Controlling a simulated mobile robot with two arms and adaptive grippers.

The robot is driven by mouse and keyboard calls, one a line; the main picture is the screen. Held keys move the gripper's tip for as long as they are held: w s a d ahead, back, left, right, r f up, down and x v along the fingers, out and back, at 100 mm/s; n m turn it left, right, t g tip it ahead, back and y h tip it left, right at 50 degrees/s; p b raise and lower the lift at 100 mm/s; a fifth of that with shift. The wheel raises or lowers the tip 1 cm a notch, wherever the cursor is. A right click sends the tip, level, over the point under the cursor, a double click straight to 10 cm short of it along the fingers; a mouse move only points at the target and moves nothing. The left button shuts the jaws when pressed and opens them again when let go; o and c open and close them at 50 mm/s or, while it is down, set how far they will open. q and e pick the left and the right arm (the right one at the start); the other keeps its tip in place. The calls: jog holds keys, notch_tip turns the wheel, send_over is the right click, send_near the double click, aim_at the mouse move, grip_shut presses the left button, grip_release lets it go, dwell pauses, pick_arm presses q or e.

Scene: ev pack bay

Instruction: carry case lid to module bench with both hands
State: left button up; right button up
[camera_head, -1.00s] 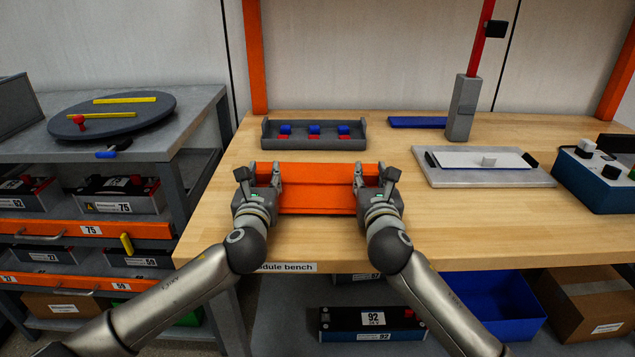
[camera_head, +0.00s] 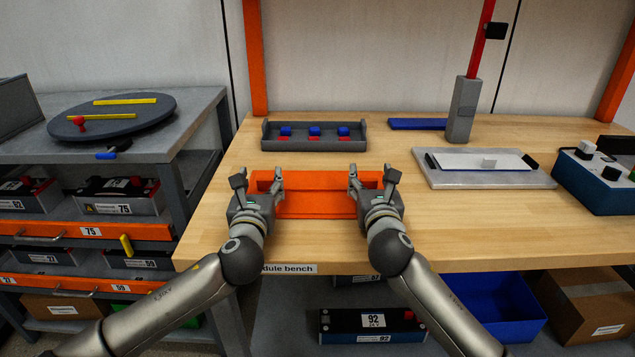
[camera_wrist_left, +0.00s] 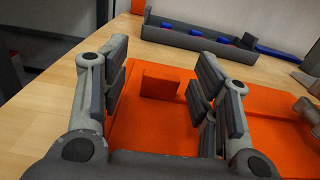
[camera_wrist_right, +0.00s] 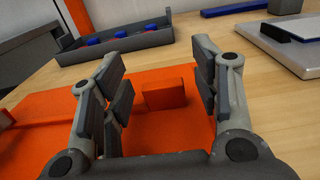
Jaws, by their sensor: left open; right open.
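The orange case lid (camera_head: 316,205) lies on the near left part of the wooden module bench (camera_head: 420,225). My left gripper (camera_head: 258,184) is open over the lid's left end. In the left wrist view an upright orange tab of the lid (camera_wrist_left: 160,84) stands between the spread fingers, apart from both. My right gripper (camera_head: 372,180) is open over the lid's right end. In the right wrist view another upright tab (camera_wrist_right: 164,94) shows between its spread fingers, with gaps at both sides. The grippers hide parts of the lid's ends.
A grey tray (camera_head: 313,143) with blue and red pieces stands behind the lid. A pale plate with a white panel (camera_head: 480,161) and a blue control box (camera_head: 596,182) are to the right. A grey post (camera_head: 463,110) stands at the back. Bare wood lies right of the lid.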

pick_arm(q)
jog(key=s, duration=0.6)
jog(key=shift+s+d+f, duration=0.2)
jog(key=shift+s+f, duration=0.15)
pick_arm(e)
notch_tip(320, 180, down, 4)
jog(key=shift+s+r+g, duration=0.15)
jog(key=shift+r+g, duration=0.05)
jog(key=shift+g, duration=0.2)
pick_arm(q)
jog(key=shift+w+a, duration=0.1)
pick_arm(e)
jog(key=shift+s+a+r, duration=0.1)
jog(key=shift+s, duration=0.25)
pick_arm(q)
jog(key=shift+r, duration=0.1)
pick_arm(e)
jog(key=shift+t, duration=0.3)
jog(key=s, duration=0.2)
jog(key=s+r, duration=0.1)
jog(key=s, duration=0.1)
jog(key=s+r, duration=0.1)
jog(key=shift+s, duration=0.4)
pick_arm(q)
jog(key=shift+w, duration=0.1)
pick_arm(e)
jog(key=shift+s+r, duration=0.3)
jog(key=shift+s, duration=0.45)
pick_arm(q)
jog(key=shift+d, duration=0.2)
